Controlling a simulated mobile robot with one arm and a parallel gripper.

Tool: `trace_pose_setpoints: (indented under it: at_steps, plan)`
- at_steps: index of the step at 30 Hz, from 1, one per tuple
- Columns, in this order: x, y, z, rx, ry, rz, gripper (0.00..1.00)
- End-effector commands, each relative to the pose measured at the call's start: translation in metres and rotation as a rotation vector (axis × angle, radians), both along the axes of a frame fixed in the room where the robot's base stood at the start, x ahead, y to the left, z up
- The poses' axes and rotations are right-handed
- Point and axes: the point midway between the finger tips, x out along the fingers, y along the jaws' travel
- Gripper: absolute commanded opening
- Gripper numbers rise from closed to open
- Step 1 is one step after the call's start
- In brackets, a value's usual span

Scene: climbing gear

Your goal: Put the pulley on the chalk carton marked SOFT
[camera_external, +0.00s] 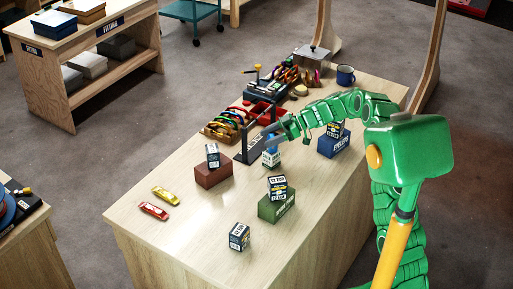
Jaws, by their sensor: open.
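My gripper (276,137) is open at the middle of the wooden table, its fingers beside a small blue object (272,142). That object sits on or right at a pale carton (271,158) and may be the pulley; the arm partly covers this spot. Other dark and white cartons stand on a red-brown block (212,176), a green box (277,207) and a blue box (333,146), and one carton (239,237) stands directly on the table. The lettering is too small to tell which carton reads SOFT.
A dark upright stand (245,143) is close left of my gripper. Racks of coloured carabiners (226,124), a grey box (311,57) and a blue mug (345,75) fill the back. Red (154,210) and yellow (165,195) items lie at left. The near front is mostly clear.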

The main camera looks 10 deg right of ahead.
Motion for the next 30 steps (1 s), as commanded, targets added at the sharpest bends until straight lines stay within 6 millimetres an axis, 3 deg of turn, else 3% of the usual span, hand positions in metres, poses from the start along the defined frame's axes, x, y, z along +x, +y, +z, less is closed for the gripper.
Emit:
trace_pose_setpoints:
  at_steps: [9,15,22,30]
  plan:
    - [0.000,-0.055,0.023,0.002,-0.001,-0.001,0.62]
    - [0.001,-0.080,0.033,0.001,-0.002,-0.002,0.62]
    - [0.000,-0.090,0.037,0.001,-0.001,0.000,0.62]
    - [-0.010,-0.087,0.042,-0.012,0.032,0.001,0.62]
